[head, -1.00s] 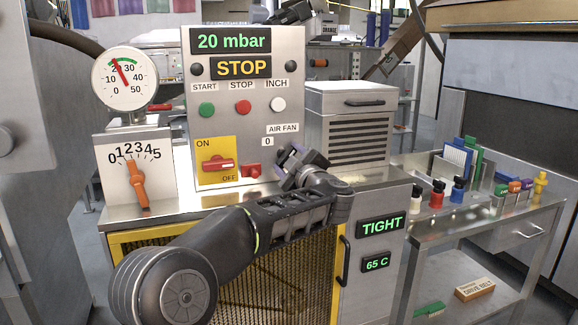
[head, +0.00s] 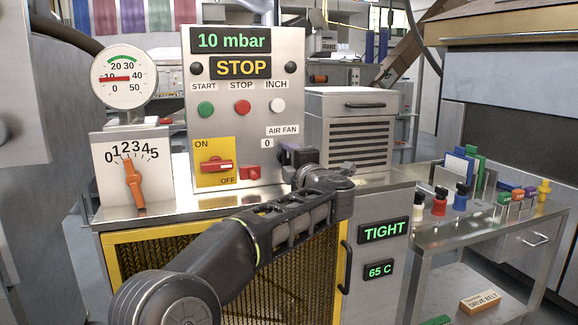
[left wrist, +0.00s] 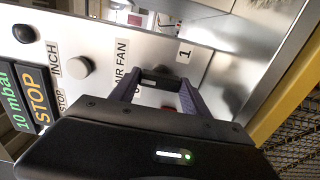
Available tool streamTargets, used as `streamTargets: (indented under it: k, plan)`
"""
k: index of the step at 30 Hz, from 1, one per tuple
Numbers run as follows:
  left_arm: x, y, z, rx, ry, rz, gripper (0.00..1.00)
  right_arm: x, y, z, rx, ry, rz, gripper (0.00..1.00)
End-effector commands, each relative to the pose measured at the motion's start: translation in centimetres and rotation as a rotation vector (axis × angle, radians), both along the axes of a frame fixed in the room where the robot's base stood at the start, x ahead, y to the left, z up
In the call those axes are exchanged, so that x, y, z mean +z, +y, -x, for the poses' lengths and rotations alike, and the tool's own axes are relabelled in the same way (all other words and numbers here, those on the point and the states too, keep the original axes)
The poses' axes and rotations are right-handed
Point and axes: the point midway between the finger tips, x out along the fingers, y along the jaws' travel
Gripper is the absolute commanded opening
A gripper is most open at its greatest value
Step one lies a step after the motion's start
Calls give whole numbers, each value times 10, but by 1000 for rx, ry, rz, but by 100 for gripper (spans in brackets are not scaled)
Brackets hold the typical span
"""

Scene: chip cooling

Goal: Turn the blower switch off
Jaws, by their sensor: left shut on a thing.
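The grey control panel (head: 225,130) carries an AIR FAN label (head: 283,130) with a "0" mark below it. My left gripper (head: 286,155) is at the panel's lower right, over the spot beside the "0". In the left wrist view its two fingers (left wrist: 160,88) straddle the air fan switch, below the AIR FAN label and beside a "1" mark (left wrist: 184,54). The switch itself is mostly hidden; a bit of red (left wrist: 168,109) shows between the fingers. The gripper is shut on it. The panel display (head: 231,41) reads 10 mbar. My right gripper is out of view.
A red ON/OFF handle (head: 217,166) on a yellow plate and a small red piece (head: 250,173) sit left of my gripper. A pressure gauge (head: 123,76) and an orange lever (head: 133,186) stand at left. A grey louvred box (head: 350,135) stands right of the panel.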

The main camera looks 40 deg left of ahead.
Motion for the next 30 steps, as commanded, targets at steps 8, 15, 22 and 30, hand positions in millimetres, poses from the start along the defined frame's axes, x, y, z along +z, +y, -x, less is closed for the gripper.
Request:
streamTargets:
  k: [8, 15, 22, 30]
  plan:
    - [-1, 0, 0, 0, -13, 11, 14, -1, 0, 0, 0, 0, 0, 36]
    - [-2, 0, 0, 0, -12, 12, 58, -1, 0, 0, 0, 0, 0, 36]
    - [-1, 0, 0, 0, -12, 11, 76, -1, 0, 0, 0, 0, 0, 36]
    - [-1, -1, 0, 0, -13, 10, 76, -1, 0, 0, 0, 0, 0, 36]
